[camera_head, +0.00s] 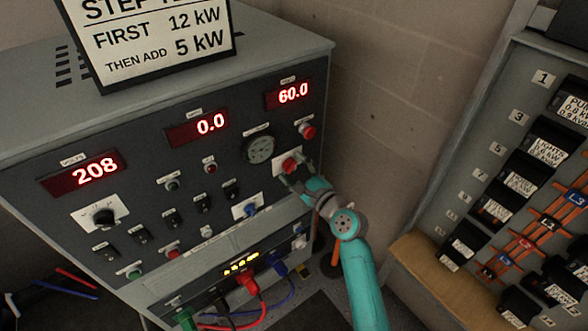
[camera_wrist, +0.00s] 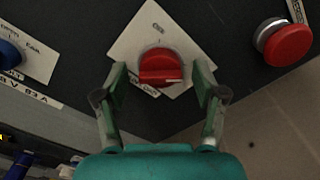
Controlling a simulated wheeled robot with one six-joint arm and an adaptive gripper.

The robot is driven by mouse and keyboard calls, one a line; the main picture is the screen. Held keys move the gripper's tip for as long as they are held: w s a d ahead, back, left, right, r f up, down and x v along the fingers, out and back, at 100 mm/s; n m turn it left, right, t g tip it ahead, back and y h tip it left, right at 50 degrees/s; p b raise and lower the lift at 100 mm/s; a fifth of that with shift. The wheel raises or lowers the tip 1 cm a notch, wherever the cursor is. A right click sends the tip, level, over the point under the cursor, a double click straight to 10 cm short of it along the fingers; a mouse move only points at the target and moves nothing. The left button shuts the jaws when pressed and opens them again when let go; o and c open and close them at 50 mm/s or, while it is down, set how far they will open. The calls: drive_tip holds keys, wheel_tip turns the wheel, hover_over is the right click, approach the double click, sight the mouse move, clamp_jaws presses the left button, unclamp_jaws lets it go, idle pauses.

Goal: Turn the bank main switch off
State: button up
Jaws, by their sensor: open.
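A red rotary switch (camera_wrist: 160,66) sits on a white diamond-shaped plate (camera_wrist: 140,38) on the dark panel. Its grip bar lies nearly crosswise in the wrist view, with a pale mark at its lower right. The lettering on the plate is too small to read surely. In the head view the red switch (camera_head: 290,164) is at the right side of the panel. My gripper (camera_wrist: 160,82) is open, with one finger on each side of the switch. The fingers appear apart from it. My gripper (camera_head: 297,178) also shows in the head view.
A red mushroom button (camera_wrist: 286,43) is to the right of the switch; a blue knob (camera_wrist: 8,54) is to the left. A gauge (camera_head: 260,149) is close by. Displays read 208 (camera_head: 95,170), 0.0 (camera_head: 211,124) and 60.0 (camera_head: 292,93). A breaker panel (camera_head: 515,110) stands at right.

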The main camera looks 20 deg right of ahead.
drive_tip(key=c, duration=1.2)
drive_tip(key=shift+o, duration=0.2)
drive_tip(key=shift+n, duration=0.3)
drive_tip(key=n, duration=0.3)
drive_tip(key=shift+n, duration=0.3)
drive_tip(key=n, duration=0.4)
drive_tip(key=shift+n, duration=0.3)
drive_tip(key=n, duration=0.4)
drive_tip(key=shift+n, duration=2.5)
